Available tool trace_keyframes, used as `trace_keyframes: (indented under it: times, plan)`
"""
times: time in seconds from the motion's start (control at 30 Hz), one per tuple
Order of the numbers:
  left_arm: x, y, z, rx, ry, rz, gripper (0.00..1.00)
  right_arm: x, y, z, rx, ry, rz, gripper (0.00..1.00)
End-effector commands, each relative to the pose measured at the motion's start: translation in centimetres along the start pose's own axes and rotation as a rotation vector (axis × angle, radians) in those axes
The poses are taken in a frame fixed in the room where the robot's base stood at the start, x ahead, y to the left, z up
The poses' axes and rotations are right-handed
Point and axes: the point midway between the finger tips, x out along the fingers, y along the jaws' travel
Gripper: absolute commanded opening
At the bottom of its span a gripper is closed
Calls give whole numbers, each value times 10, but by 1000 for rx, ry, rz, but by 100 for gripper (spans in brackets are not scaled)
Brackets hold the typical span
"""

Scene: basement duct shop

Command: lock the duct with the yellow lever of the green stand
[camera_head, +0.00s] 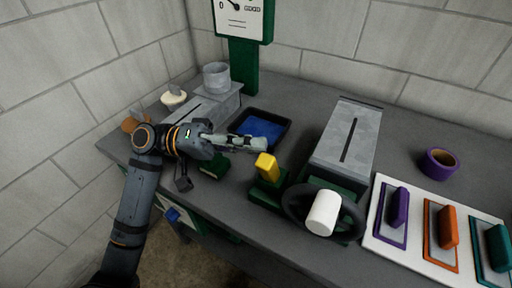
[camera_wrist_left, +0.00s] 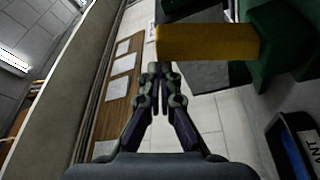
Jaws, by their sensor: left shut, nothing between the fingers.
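The yellow lever (camera_head: 267,166) stands up from the green stand (camera_head: 264,193) near the table's front edge. A grey metal duct (camera_head: 345,145) with a dark slot lies right of it, and a black handwheel with a white knob (camera_head: 323,212) is in front of the duct. My left gripper (camera_head: 260,144) is shut and empty, its tips just behind the lever's top. In the left wrist view the yellow lever (camera_wrist_left: 205,43) crosses beyond the shut fingertips (camera_wrist_left: 160,70), with green stand parts (camera_wrist_left: 280,40) at right. I cannot tell whether the fingers touch the lever. My right gripper is out of view.
A blue-lined black tray (camera_head: 262,128) lies behind my left gripper. Another grey duct piece (camera_head: 208,108) is at the back left. A purple ring (camera_head: 440,163) and a white board (camera_head: 408,252) with purple, orange and teal handled pieces are at right. A green gauge post (camera_head: 243,62) stands behind.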

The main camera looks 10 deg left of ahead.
Motion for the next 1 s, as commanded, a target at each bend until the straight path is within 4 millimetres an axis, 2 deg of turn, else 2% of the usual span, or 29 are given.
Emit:
trace_keyframes:
  times: [0.03, 0.2, 0.77, 0.87, 1.0]
  plan:
    - [-1, -3, 3, 13, -1, 4, 0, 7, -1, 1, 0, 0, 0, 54]
    - [-2, 0, 6, 42, -1, 14, 0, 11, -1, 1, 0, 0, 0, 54]
    - [-3, 1, 7, 49, -5, 17, 0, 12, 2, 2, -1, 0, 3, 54]
    - [-11, -1, 7, 48, -7, 13, 0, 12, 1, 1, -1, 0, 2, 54]
    - [-34, -2, 6, 45, -5, 7, 0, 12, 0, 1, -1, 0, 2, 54]
